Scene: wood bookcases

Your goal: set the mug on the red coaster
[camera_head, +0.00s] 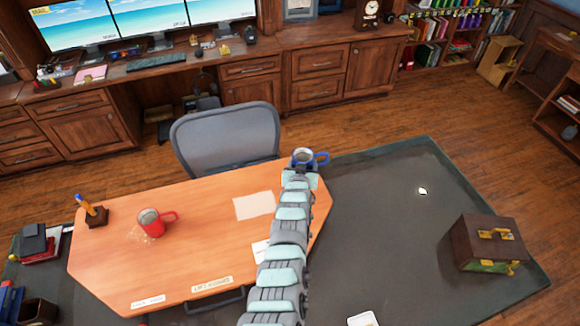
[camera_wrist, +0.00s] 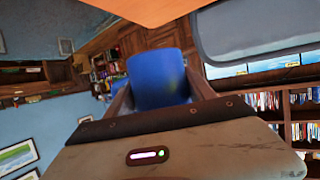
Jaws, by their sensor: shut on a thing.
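A blue mug (camera_head: 321,157) is at the end of my arm, near the right end of the wooden desk and beside the office chair. My gripper (camera_head: 301,170) is shut on it; the fingers are small in the head view. In the wrist view the blue mug (camera_wrist: 158,78) sits between the two fingers (camera_wrist: 160,97). A red mug (camera_head: 152,222) stands on the left part of the desk. I cannot make out a red coaster in either view.
The wooden desk (camera_head: 190,262) holds a pen holder (camera_head: 96,217) and papers (camera_head: 254,205). The office chair (camera_head: 225,140) stands behind it. A wooden chest (camera_head: 488,243) is on the dark rug (camera_head: 390,230) at right. Most of the desk's middle is clear.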

